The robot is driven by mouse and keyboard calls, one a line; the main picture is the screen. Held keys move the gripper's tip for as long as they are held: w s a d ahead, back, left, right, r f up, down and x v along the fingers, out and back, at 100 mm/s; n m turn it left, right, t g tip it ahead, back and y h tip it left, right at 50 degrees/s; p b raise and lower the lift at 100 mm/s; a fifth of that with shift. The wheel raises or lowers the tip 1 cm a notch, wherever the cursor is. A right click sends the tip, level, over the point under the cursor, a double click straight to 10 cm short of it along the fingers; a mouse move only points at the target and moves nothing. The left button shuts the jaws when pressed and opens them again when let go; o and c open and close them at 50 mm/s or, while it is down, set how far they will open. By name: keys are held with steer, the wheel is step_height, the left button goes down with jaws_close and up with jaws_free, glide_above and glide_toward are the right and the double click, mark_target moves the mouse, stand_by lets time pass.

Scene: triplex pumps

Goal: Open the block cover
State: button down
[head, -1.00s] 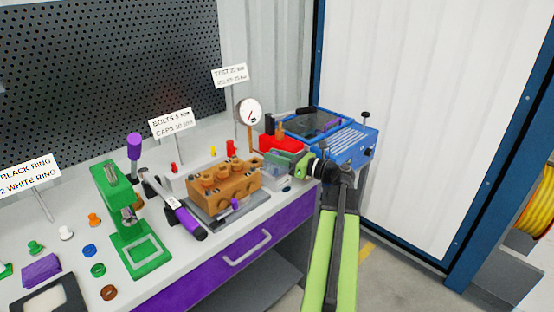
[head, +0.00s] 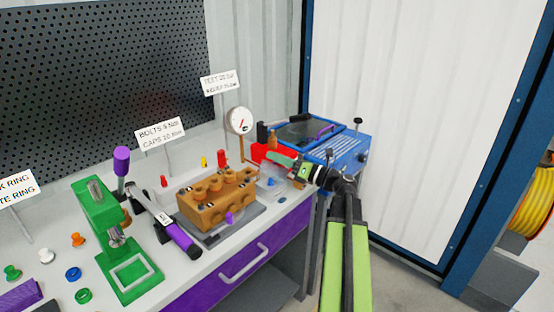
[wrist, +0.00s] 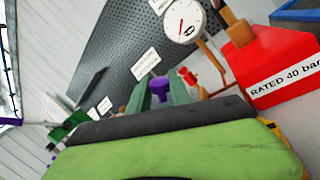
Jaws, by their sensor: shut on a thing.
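My gripper (head: 279,160) has green fingers and is above the right end of the bench, in front of the red box. In the wrist view, its fingers (wrist: 159,92) are around a small purple piece (wrist: 158,88); the head view does not show this piece clearly. A dark see-through cover (head: 299,133) with a purple handle (head: 325,132) lies over the blue unit (head: 348,146), behind and right of my gripper. I cannot tell whether this is the block cover. The orange-brown block (head: 207,205) stands on a grey plate, left of my gripper.
The red box (wrist: 268,62) is close on the right in the wrist view. A gauge (head: 239,120) stands behind the block. The torque wrench (head: 171,225) and green press (head: 112,235) are to the left. Free floor lies right of the bench.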

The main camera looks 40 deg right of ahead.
steer(key=shift+d, duration=0.1)
steer(key=c, duration=1.2)
jaws_free()
steer(key=shift+s, duration=0.2)
steer(key=shift+c, duration=0.2)
steer(key=shift+o, duration=0.3)
steer(key=shift+w, duration=0.1)
steer(key=b+v, duration=0.2)
steer(key=v, duration=1.5)
steer(key=shift+f+b, duration=0.2)
steer(key=shift+b, duration=0.2)
